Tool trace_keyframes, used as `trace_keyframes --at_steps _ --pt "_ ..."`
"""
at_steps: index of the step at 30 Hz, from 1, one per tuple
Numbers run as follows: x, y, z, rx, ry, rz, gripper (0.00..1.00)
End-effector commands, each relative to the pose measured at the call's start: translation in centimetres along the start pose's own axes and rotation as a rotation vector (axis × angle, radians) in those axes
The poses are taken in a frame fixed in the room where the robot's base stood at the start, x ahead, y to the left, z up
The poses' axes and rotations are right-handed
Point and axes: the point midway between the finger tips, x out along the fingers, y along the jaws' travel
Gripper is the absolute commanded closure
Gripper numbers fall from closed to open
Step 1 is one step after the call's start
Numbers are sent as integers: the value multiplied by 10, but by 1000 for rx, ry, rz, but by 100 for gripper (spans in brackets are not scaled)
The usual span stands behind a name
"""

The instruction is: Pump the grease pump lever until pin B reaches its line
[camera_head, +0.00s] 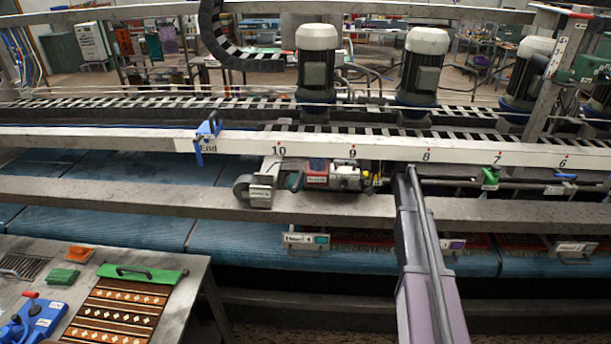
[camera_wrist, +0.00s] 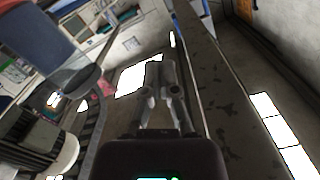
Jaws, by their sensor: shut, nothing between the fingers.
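My gripper (camera_wrist: 160,92) shows in the wrist view with its two fingers together and nothing between them. In the head view my arm reaches up to the long white numbered beam, and the gripper itself cannot be made out there. A blue device (camera_head: 38,318) with white labels and a red-tipped handle (camera_head: 30,295) sits at the lower left on the bench; I cannot tell whether it is the grease pump. A green unit (camera_head: 592,68) on a post stands at the upper right, its label too small to read. I cannot pick out pin B or its line.
The numbered beam (camera_head: 460,154) crosses the machine, with a carriage (camera_head: 325,176) under it left of my arm. Grey motors (camera_head: 318,70) stand behind. A metal bench (camera_head: 190,268) at lower left bears a patterned rug (camera_head: 120,310) with a green clamp bar (camera_head: 145,273).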

Motion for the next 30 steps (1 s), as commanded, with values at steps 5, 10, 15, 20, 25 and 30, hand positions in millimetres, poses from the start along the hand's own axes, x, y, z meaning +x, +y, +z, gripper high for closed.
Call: trace_keyframes --at_steps 5,10,15,20,25,30 --pt "3 0 0 1 -1 0 100" --pt "14 0 0 1 -1 1 100" --pt "34 0 1 1 -2 -1 100" --pt "58 0 1 1 -2 -1 100" --pt "84 0 1 1 -2 -1 100" --pt "102 1 9 1 -1 1 100"
